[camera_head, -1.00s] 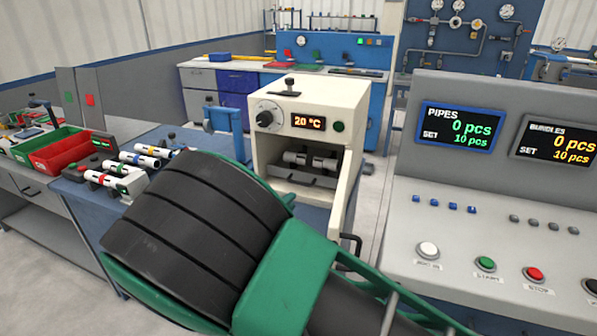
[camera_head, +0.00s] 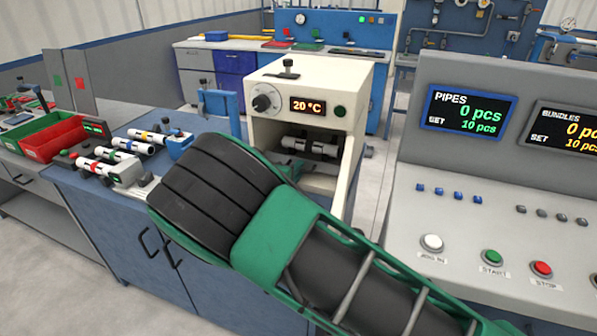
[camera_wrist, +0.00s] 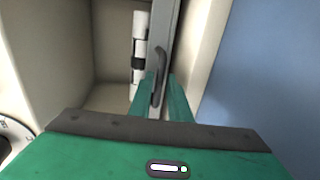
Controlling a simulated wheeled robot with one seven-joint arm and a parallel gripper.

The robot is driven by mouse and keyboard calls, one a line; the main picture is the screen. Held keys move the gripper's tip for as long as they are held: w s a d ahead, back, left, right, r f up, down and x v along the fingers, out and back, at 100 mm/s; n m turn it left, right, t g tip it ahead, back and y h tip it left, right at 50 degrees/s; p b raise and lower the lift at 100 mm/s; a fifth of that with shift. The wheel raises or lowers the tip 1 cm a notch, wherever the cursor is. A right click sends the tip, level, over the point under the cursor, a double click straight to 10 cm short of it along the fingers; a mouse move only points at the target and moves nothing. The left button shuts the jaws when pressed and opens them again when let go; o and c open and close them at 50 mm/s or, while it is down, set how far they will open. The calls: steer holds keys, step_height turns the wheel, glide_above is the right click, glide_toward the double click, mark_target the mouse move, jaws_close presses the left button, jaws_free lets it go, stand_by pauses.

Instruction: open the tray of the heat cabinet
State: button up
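The heat cabinet (camera_head: 345,90) is a cream box with a knob, a "20 °C" display and an open front chamber. Its grey tray (camera_wrist: 166,30) sits in the chamber, with a dark bar handle (camera_wrist: 159,82) on its front. A white and black pipe piece (camera_head: 310,147) lies inside behind the tray front and also shows in the wrist view (camera_wrist: 139,45). My gripper (camera_wrist: 159,98) is at the tray front, its green fingers on either side of the handle with a small gap. In the head view my arm hides the fingertips and most of the tray.
Left of the cabinet, a holder (camera_head: 128,172) carries several banded pipes on the blue bench. Red (camera_head: 55,138) and green bins stand farther left. A control console (camera_head: 500,190) with screens and buttons is at the right.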

steer(key=shift+w+d, duration=0.15)
steer(key=shift+w, duration=0.25)
jaws_close()
steer(key=shift+s+f, duration=0.1)
